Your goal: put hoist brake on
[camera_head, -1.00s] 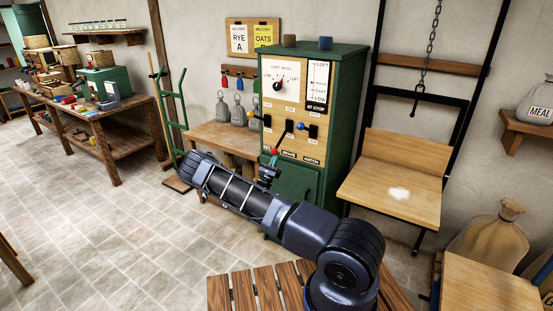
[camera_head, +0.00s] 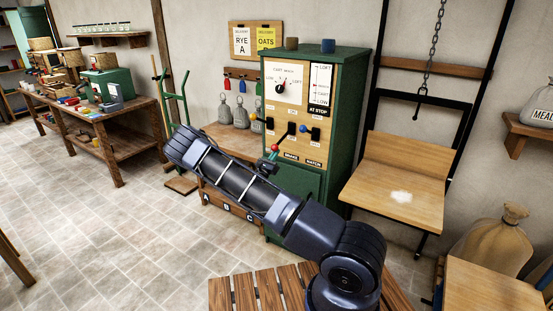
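The green control cabinet (camera_head: 345,130) stands in the middle with a wooden panel of levers. A lever with a red knob (camera_head: 275,148) slants down and left from its pivot, above the BRAKE label (camera_head: 291,156). A yellow-knobbed lever (camera_head: 255,118) is to its left and a blue-knobbed lever (camera_head: 303,127) to its right, above the HATCH label. My gripper (camera_head: 269,165) is just below the red knob, partly hidden behind my forearm. Its fingers are too small and covered to tell open from shut, or whether they touch the knob.
A hoist chain (camera_head: 430,50) hangs over a wooden platform (camera_head: 395,205) with a white patch, right of the cabinet. A small table (camera_head: 235,140) with grey sacks is at left. A slatted wooden surface (camera_head: 245,291) is in front. The stone floor at left is clear.

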